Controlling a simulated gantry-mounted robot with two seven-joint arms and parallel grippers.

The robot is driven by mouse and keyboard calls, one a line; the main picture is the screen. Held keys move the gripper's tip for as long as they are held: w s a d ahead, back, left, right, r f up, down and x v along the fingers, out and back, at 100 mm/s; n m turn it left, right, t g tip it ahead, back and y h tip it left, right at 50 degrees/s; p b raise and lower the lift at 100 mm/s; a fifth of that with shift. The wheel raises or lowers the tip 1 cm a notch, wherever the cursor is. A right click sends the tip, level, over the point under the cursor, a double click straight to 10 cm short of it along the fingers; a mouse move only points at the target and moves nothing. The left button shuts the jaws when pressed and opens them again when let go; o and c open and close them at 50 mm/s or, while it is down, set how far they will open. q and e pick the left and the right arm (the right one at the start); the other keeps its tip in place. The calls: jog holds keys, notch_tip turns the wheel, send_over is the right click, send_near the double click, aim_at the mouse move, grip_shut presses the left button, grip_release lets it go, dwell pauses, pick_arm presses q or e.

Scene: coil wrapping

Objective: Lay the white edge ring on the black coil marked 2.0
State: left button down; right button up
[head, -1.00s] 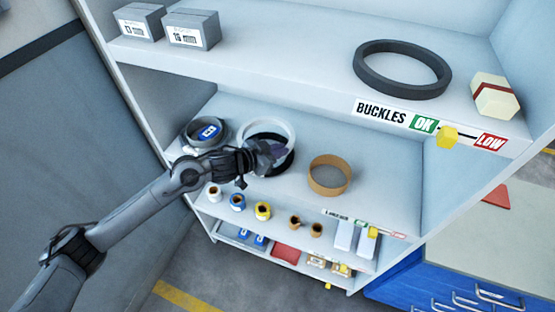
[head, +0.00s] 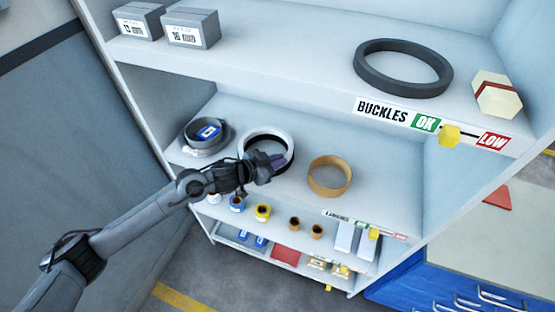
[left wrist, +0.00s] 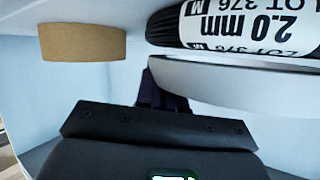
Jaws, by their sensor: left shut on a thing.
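The white edge ring (left wrist: 225,82) is held by my left gripper (left wrist: 165,92), whose dark fingers are shut on its rim. The black coil (left wrist: 168,24), with a white label reading 2.0 mm, lies on the middle shelf. The right gripper is not in view.
A brown ring (head: 329,190) stands right of the coil; a grey coil with a blue label (head: 207,131) lies left. The upper shelf (head: 290,60) overhangs behind, with a dark ring (head: 403,86) and boxes. Small spools (head: 262,211) stand on the shelf below.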

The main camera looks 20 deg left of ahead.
pick_arm(q)
jog(key=shift+f, duration=0.3)
jog(key=c, duration=1.3)
grip_release()
jog(key=shift+o, duration=0.2)
jog(key=shift+r, duration=0.1)
